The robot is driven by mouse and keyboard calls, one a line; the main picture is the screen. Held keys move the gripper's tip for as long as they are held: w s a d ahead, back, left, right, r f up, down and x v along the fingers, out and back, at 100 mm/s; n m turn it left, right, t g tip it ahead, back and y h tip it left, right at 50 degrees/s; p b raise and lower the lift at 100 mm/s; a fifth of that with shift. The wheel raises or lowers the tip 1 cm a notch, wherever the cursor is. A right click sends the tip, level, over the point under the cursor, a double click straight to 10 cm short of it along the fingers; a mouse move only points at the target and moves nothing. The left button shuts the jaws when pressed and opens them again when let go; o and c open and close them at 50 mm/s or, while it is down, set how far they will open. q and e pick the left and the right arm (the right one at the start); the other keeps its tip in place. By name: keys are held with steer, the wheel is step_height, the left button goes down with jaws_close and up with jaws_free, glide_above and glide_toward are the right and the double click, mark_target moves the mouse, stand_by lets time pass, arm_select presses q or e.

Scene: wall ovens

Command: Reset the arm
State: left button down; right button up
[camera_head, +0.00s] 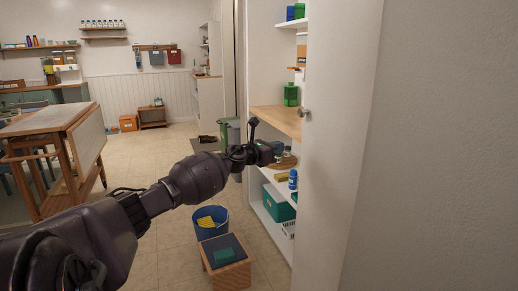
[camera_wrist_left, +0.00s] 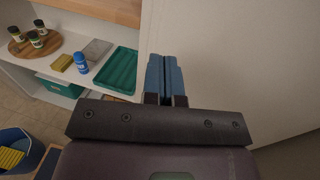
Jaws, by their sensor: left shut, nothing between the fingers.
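My left arm comes in from the lower left of the head view and reaches out toward the open shelving. My left gripper (camera_head: 272,152) is at its end, in front of the shelves. In the left wrist view the two blue fingers of the gripper (camera_wrist_left: 165,75) lie side by side, shut and empty. They are close to the pale door panel (camera_wrist_left: 225,60) in that picture. My right gripper is in neither view.
The shelving holds a green tray (camera_wrist_left: 116,70), a blue bottle (camera_wrist_left: 81,62) and a round wooden board (camera_wrist_left: 20,47) with jars. A blue bucket (camera_head: 211,232) and a small wooden stool (camera_head: 228,275) stand on the floor below. A wooden table (camera_head: 40,125) is at left; tiled floor between is open.

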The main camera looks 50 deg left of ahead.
arm_select(q)
steer(key=s, duration=0.1)
steer(key=s+a, duration=0.1)
steer(key=s, duration=0.1)
steer(key=s+p, duration=0.1)
steer(key=s, duration=0.1)
steer(key=shift+s+a, duration=0.25)
steer(key=shift+a, duration=0.05)
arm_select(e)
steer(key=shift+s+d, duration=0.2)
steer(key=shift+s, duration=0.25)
